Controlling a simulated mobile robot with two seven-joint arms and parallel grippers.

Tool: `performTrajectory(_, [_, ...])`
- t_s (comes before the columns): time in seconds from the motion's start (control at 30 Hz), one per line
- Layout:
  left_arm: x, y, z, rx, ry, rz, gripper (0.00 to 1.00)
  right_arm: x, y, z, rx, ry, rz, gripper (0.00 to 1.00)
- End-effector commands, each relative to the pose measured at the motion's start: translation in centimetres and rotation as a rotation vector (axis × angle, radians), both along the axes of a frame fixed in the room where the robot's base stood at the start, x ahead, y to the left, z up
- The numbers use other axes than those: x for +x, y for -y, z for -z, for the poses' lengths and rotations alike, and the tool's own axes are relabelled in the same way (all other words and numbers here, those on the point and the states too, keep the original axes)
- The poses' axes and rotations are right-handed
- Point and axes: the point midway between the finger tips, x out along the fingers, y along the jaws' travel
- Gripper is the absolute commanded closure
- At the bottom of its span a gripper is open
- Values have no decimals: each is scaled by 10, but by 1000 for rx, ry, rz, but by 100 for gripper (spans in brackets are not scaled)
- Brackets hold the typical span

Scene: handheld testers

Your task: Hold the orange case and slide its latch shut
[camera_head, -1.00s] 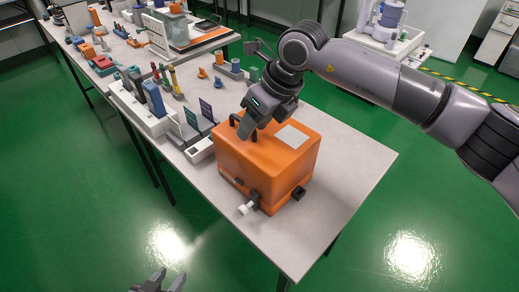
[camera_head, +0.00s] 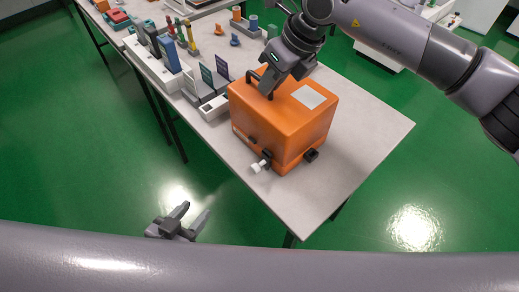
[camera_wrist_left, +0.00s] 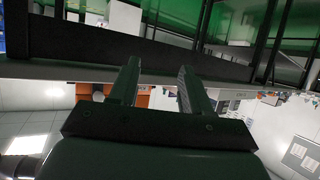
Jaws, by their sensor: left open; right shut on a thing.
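The orange case (camera_head: 284,118) stands on the table near its front edge, with a dark handle on top. My right gripper (camera_head: 267,90) is shut at the top of the case, on the handle, which it partly hides. A white knob of the latch (camera_head: 258,167) sticks out low on the case's front side, beside small black fittings. My left gripper (camera_head: 187,222) is open and empty, off the table's edge, below and left of the case and apart from it. Its two fingers also show in the left wrist view (camera_wrist_left: 157,85), with a bit of orange behind them.
The grey table (camera_head: 345,150) is clear right of the case. Upright coloured holders (camera_head: 193,85) stand close to its left. Small coloured pieces (camera_head: 248,25) lie farther back. Green floor is open in front of the table. My own arm link crosses the bottom of the head view.

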Motion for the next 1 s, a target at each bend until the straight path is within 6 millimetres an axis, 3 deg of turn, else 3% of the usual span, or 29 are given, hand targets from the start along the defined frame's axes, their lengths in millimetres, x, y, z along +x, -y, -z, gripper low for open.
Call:
performTrajectory(0.17, [17, 32, -39, -84, 202, 187, 52, 0, 0, 0, 1, -1, 0, 100])
performTrajectory(0.4, [10, 53, -69, -186, 345, 379, 52, 0, 0, 0, 1, -1, -1, 100])
performTrajectory(0.67, [8, 60, -78, -226, 382, 441, 52, 0, 0, 0, 1, -1, -1, 100])
performTrajectory(1.0, [46, 97, -79, -227, 385, 439, 52, 0, -1, 0, 1, -1, -2, 100])
